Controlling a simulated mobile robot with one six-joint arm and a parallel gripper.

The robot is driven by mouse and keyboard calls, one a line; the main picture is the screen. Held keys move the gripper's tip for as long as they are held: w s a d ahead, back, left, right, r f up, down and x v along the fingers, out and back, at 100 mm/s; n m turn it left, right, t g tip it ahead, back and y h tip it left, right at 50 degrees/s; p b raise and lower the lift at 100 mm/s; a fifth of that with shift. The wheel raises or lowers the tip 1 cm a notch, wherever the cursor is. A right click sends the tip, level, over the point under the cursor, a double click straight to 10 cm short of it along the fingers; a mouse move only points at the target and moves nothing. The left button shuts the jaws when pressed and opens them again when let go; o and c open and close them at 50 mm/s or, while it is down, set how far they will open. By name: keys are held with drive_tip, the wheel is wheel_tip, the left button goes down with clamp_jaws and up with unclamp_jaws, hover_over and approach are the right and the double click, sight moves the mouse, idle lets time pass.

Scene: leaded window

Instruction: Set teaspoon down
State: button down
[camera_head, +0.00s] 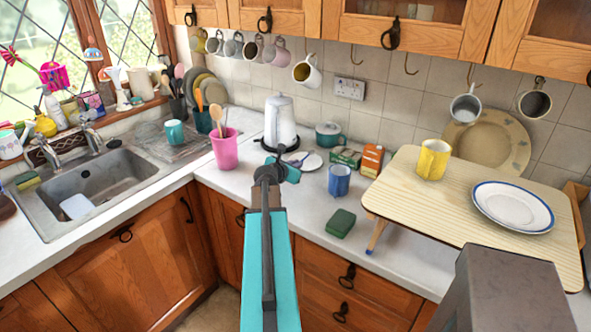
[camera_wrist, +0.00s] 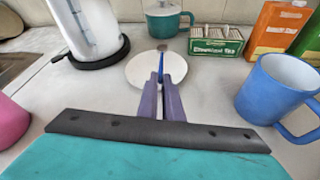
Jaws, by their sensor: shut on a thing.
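The teaspoon has a blue handle (camera_wrist: 161,64) and a small dull bowl at its far end. My gripper (camera_wrist: 161,82), with purple fingers, is shut on the handle in the wrist view. The teaspoon points away from me, over a white saucer (camera_wrist: 138,72) on the worktop. I cannot tell whether it touches the saucer. In the head view my gripper (camera_head: 293,162) is at the saucer (camera_head: 311,162), just right of the kettle, and the teaspoon is too small to make out clearly.
A white kettle (camera_head: 281,122) stands behind left, a pink utensil pot (camera_head: 225,150) left, and a blue mug (camera_head: 339,180) right. A teal lidded pot (camera_head: 328,134), tea box (camera_head: 346,157) and orange carton (camera_head: 372,160) stand behind. The front worktop (camera_head: 290,195) is mostly clear.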

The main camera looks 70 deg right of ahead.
drive_tip(key=shift+w+d+f+b, duration=0.25)
drive_tip(key=shift+d+f+b, duration=0.3)
drive_tip(key=shift+f, duration=0.05)
drive_tip(key=shift+s+f+b, duration=0.15)
drive_tip(key=shift+f+b, duration=0.65)
drive_tip(key=shift+f, duration=0.2)
drive_tip(key=shift+w+a, duration=0.1)
drive_tip(key=shift+w, duration=0.15)
drive_tip(key=shift+f, duration=0.15)
drive_tip(key=c, duration=1.9)
unclamp_jaws()
drive_tip(key=shift+f+b, duration=0.1)
drive_tip(key=shift+b, duration=0.3)
